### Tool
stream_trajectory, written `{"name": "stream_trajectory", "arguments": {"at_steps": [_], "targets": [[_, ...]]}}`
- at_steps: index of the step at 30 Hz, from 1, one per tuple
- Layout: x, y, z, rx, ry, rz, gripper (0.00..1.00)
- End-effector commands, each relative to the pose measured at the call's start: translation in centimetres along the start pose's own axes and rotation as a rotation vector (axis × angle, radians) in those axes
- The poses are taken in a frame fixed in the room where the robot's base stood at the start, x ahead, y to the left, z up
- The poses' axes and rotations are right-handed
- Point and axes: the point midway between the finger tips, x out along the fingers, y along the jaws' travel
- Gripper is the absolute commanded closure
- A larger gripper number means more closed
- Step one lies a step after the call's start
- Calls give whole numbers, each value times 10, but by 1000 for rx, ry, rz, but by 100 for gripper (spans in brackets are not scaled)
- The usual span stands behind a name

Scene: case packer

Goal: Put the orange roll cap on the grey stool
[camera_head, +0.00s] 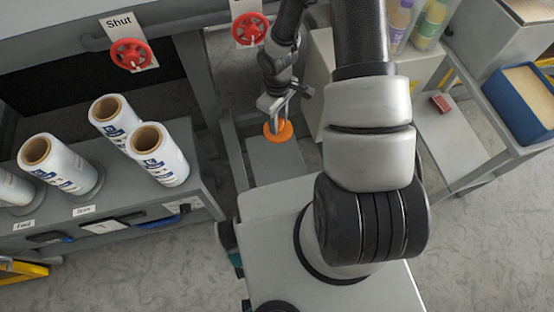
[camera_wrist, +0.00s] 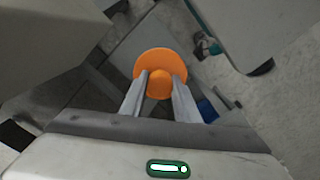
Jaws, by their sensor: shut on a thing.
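The orange roll cap (camera_head: 278,131) is a round disc with a raised knob in its middle. My gripper (camera_head: 277,117) points down and is shut on that knob. In the wrist view the cap (camera_wrist: 160,61) shows beyond the two fingers of my gripper (camera_wrist: 160,86), with the knob between them. The grey stool (camera_head: 276,163) has a flat top, seen just below the cap in the head view. The cap overlaps its far edge in the picture; I cannot tell whether they touch.
White film rolls (camera_head: 160,155) stand on a grey cabinet (camera_head: 115,205) at left. Red valve wheels (camera_head: 131,55) are on the machine behind. A beige box (camera_head: 322,75) stands close right of my gripper. A blue bin (camera_head: 520,105) and bottles (camera_head: 432,25) are at right.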

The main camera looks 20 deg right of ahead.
Motion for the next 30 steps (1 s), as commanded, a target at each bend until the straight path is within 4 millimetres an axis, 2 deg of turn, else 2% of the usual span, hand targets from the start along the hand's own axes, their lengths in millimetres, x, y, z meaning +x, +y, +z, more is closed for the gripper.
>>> {"name": "stream_trajectory", "arguments": {"at_steps": [1, 6, 9, 12, 16, 25, 30], "targets": [[42, 3, -3, -146, -3, -7, 97], [111, 14, -17, -672, 2, -3, 97], [141, 21, -25, -919, 7, 7, 97], [161, 26, -31, -1102, 11, 20, 97], [175, 30, -35, -1238, 12, 31, 97], [225, 32, -38, -1283, 12, 33, 97], [239, 32, -38, -1280, 12, 35, 97]]}}
